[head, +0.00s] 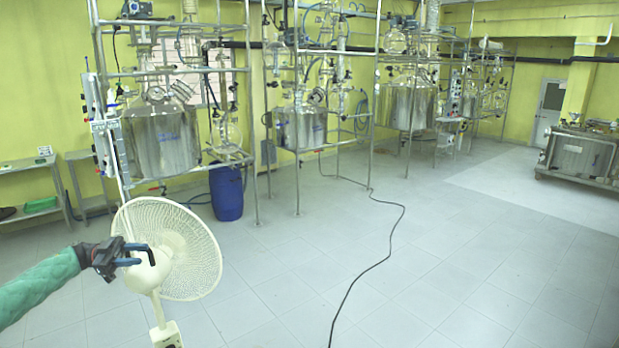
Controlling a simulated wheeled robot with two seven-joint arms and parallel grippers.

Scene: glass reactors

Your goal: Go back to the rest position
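My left arm, in a green quilted sleeve, comes in from the left edge. My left gripper (138,255) is at the lower left of the head view. Its two dark fingers stand apart with nothing visible held between them. The gripper overlaps the motor housing of a white pedestal fan (190,245) in the picture; I cannot tell whether it touches it. My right gripper is not in view.
Glass reactors with steel vessels (160,138) stand in pipe frames along the yellow wall. A blue drum (227,193) stands below them. A black cable (385,258) crosses the tiled floor. A steel cabinet (580,157) is at far right. The right floor is clear.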

